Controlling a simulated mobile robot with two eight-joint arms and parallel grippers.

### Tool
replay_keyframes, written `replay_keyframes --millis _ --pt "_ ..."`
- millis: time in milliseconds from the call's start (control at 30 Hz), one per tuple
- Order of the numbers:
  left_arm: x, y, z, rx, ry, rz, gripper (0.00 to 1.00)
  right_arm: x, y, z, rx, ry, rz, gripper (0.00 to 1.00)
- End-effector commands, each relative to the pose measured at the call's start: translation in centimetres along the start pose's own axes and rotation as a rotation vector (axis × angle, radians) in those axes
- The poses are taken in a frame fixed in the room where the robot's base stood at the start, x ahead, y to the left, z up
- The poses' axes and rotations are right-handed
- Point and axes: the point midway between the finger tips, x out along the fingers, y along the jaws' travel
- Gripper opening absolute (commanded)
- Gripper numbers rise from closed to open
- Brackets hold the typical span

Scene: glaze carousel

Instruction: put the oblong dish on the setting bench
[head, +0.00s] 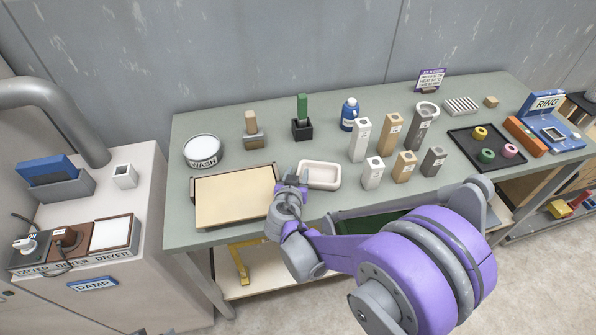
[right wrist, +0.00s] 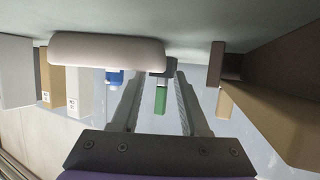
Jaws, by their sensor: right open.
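The oblong dish (head: 319,175), a cream tray with rounded corners and a raised rim, rests empty on the grey-green table (head: 240,118). My right gripper (head: 292,187) is low over the table's front part, just left of the dish. It is open, with nothing between its fingers. In the right wrist view, the picture is upside down; the dish (right wrist: 105,50) shows beside the open fingers (right wrist: 157,74), with its near end close to one fingertip. No label I can read names a setting bench. My left gripper is out of view.
A tan board (head: 235,197) with a dark rim lies left of my right gripper. Labelled blocks (head: 374,172) stand right of the dish. Behind are a WASH bowl (head: 202,151), a green-handled tool (head: 302,108) and a blue bottle (head: 349,114). A dryer unit (head: 148,200) stands left.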

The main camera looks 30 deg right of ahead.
Motion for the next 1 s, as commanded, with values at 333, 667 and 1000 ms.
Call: replay_keyframes --millis 333,667,1000 --pt "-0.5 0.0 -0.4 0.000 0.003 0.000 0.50 -7.5 0.0 -0.1 -0.002 0.001 -0.004 0.45" --pt "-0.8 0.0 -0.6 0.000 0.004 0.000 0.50 -10.6 0.8 0.3 -0.020 -0.032 0.007 0.45" --pt "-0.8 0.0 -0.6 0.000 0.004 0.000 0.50 -16.9 7.7 6.5 -0.305 -0.529 -0.128 0.45"
